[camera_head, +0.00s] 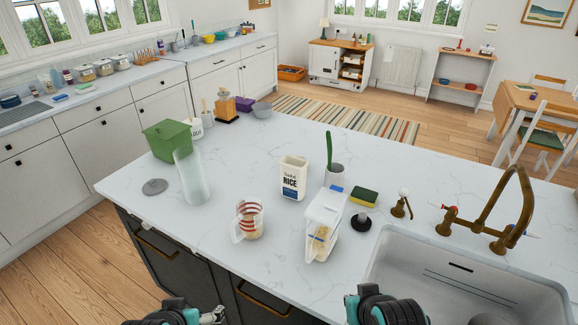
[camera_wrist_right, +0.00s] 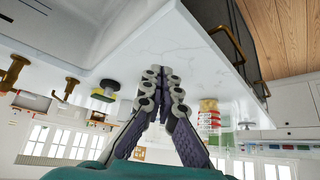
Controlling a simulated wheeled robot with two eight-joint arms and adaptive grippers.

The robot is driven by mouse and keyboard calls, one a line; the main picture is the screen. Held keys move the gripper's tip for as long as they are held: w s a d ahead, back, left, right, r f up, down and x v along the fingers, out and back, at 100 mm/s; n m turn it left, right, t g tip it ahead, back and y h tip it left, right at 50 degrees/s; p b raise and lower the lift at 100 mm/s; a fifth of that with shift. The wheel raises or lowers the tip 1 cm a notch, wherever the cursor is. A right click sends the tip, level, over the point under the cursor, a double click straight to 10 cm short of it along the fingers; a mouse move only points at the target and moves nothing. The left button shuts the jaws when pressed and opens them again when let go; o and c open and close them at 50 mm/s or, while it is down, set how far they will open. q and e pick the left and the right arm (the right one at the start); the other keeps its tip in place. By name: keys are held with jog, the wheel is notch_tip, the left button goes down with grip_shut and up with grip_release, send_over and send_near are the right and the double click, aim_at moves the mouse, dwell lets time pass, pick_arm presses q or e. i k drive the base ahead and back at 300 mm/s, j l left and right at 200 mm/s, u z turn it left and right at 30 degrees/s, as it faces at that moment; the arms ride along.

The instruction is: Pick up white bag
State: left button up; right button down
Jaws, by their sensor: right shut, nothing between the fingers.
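A white bag labelled RICE (camera_head: 293,177) stands upright on the white marble counter, near the middle of the head view. I cannot make it out in the right wrist view, where my gripper covers the middle. My right gripper (camera_wrist_right: 160,88) is shut and empty, its fingertips together, near the counter and apart from the bag. In the head view only dark and teal parts of my right arm show at the bottom edge. My left gripper (camera_head: 213,315) shows partly at the bottom edge, in front of the counter; its fingers are not clear.
A clear container with a white lid (camera_head: 323,222) and a red-striped measuring cup (camera_head: 249,220) stand in front of the bag. A cup with a green utensil (camera_head: 333,174), a sponge (camera_head: 364,197) and a sink (camera_head: 460,290) lie right. A frosted glass (camera_head: 190,178) stands left.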

aim_at(294, 169)
jog(key=j+u, duration=0.35)
jog(key=u, duration=0.15)
jog(key=j+u, duration=0.45)
jog(key=i+l, duration=0.05)
jog(key=l, duration=0.05)
